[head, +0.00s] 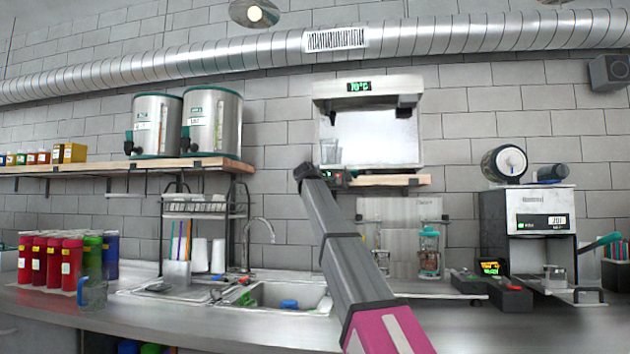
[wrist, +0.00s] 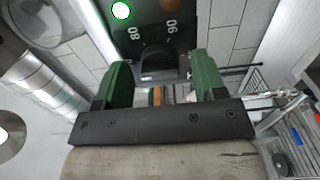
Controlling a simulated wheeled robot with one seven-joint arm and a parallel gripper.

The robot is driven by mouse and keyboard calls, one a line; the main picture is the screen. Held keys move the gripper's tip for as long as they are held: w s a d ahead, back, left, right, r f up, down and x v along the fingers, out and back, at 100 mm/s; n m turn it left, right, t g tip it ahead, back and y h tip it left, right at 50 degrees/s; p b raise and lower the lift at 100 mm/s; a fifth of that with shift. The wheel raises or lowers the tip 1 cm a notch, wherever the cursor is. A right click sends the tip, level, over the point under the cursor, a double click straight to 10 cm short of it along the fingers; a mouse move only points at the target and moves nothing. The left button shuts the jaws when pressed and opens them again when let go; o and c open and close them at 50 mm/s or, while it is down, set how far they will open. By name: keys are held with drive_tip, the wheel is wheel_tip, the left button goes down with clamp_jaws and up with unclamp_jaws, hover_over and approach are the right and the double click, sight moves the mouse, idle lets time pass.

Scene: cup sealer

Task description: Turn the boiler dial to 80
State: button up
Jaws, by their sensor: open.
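The boiler (head: 325,95) is a pale steel unit on the back wall. Its green display (head: 359,87) appears to read 70°C. In the wrist view, the black boiler dial (wrist: 160,64) sits on a dark panel with the marks 80 and 90 and a lit green lamp (wrist: 121,10). My gripper (wrist: 163,75) is open, its two green fingers on either side of the dial with gaps showing. I cannot tell how deep the fingers reach around it. The dial's pointer is not clear. In the head view my arm hides the dial and gripper.
A clear cup (head: 330,151) stands at the boiler's lower left. A wooden shelf (head: 225,164) with two steel dispensers is on the left. The sink (head: 290,296) and counter lie below. A cup sealer (head: 530,240) stands on the right.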

drive_tip(key=c, duration=0.9)
drive_tip(key=shift+m, duration=0.3)
drive_tip(key=m, duration=1.1)
drive_tip(key=shift+f, duration=0.1)
drive_tip(key=o, duration=0.9)
